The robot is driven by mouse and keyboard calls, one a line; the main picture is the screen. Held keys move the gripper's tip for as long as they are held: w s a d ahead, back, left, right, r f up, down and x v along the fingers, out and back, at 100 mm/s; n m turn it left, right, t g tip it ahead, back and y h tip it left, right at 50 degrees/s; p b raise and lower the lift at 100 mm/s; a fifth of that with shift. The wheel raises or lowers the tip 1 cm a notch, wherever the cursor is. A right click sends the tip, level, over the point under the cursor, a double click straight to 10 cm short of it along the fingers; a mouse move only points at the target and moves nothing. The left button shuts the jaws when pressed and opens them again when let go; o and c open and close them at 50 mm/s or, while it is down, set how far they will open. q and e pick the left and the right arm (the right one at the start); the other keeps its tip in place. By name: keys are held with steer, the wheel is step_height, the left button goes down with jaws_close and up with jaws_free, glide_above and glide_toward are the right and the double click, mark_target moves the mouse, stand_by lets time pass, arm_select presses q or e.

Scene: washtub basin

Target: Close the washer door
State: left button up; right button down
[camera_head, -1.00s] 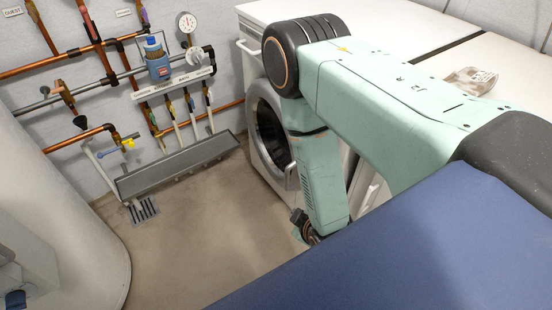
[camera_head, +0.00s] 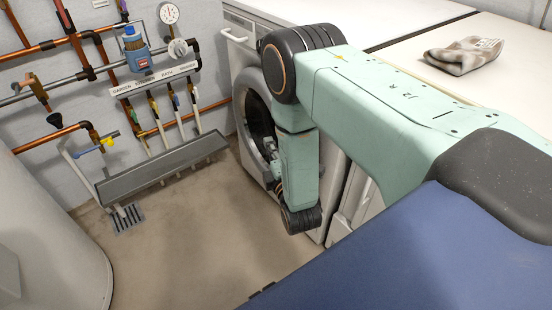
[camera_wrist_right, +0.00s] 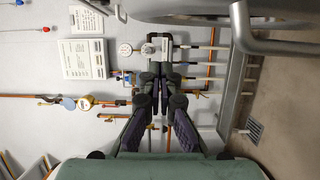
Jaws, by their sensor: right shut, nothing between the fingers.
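The white washer (camera_head: 240,60) stands left of my right arm in the head view. Its round silver door ring (camera_head: 243,125) surrounds a dark opening, partly covered by my arm. I cannot tell how far the door stands open. In the right wrist view a curved metal rim with a bar-like handle (camera_wrist_right: 265,43) crosses the upper right, apart from the fingers. My right gripper (camera_wrist_right: 162,85) is shut and empty, pointing toward the wall with pipes. My left gripper is not in view.
A grey trough (camera_head: 165,167) runs along the pipe wall, with a floor drain (camera_head: 128,217) below. A large white tank (camera_head: 45,225) stands at left. A crumpled cloth-like item (camera_head: 463,56) lies on the white top. The floor (camera_head: 200,245) between is clear.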

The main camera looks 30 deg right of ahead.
steer(key=w+d+b, duration=0.2)
steer(key=w+d, duration=0.1)
steer(key=d, duration=0.2)
steer(key=shift+w, duration=0.4)
steer(key=shift+d, duration=0.15)
